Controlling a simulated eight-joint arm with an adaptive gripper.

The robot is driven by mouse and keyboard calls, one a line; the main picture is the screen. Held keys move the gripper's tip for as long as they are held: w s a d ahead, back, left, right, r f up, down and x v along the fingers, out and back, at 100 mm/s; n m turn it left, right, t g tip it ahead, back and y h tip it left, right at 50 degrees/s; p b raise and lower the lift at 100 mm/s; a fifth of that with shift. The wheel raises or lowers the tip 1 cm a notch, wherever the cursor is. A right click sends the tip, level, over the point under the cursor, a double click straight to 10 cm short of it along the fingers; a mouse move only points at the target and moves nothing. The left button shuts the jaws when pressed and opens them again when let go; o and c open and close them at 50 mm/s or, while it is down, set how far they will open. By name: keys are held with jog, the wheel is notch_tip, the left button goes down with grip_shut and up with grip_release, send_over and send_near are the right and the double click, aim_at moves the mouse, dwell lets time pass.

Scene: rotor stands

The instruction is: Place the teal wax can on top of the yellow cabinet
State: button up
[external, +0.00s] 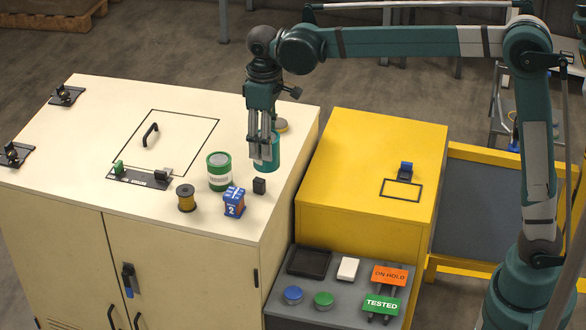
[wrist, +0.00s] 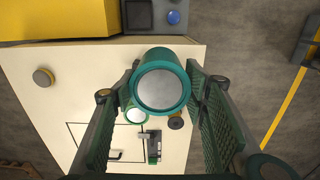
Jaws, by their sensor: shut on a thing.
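The teal wax can (external: 273,152) is upright at the right side of the cream cabinet's top. My gripper (external: 263,152) points down and is shut on it, with fingers on both sides of the can. In the wrist view the can (wrist: 162,84) shows its grey lid between the two fingers (wrist: 163,76). Whether its base touches the cream top is hard to tell. The yellow cabinet (external: 350,145) stands to the right of the cream one, with a lower top. Its edge shows at the upper left of the wrist view (wrist: 65,20).
The cream cabinet (external: 75,135) bears a green can (external: 219,172), a spool (external: 186,198), a blue block (external: 234,202), a black block (external: 259,186) and a round tin (external: 281,125). The yellow top holds a blue-black item (external: 405,171) by a black outline; its left part is clear.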

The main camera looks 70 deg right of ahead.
jog(key=s+d+f+m+p, duration=0.1)
jog(key=s+d+f+p, duration=0.4)
jog(key=d, duration=0.5)
jog(key=s+d+f+p, duration=0.35)
jog(key=d+f, duration=0.25)
jog(key=d, duration=0.4)
jog(key=s+d+f+p, duration=0.3)
jog(key=s+d+f, duration=0.1)
jog(key=s, duration=0.5)
jog(key=s+d+f+m+p, duration=0.1)
jog(key=s+d+f+p, duration=0.2)
jog(key=s+d, duration=0.4)
jog(key=s+p, duration=0.1)
jog(key=s, duration=0.2)
jog(key=shift+s+d+f, duration=0.2)
jog(key=shift+d+f, duration=0.1)
jog(key=shift+f, duration=0.05)
jog(key=shift+f, duration=0.1)
jog(key=shift+f+b, duration=1.45)
jog(key=shift+f, duration=1.85)
jog(key=shift+f+b, duration=0.35)
jog(key=o, duration=1.3)
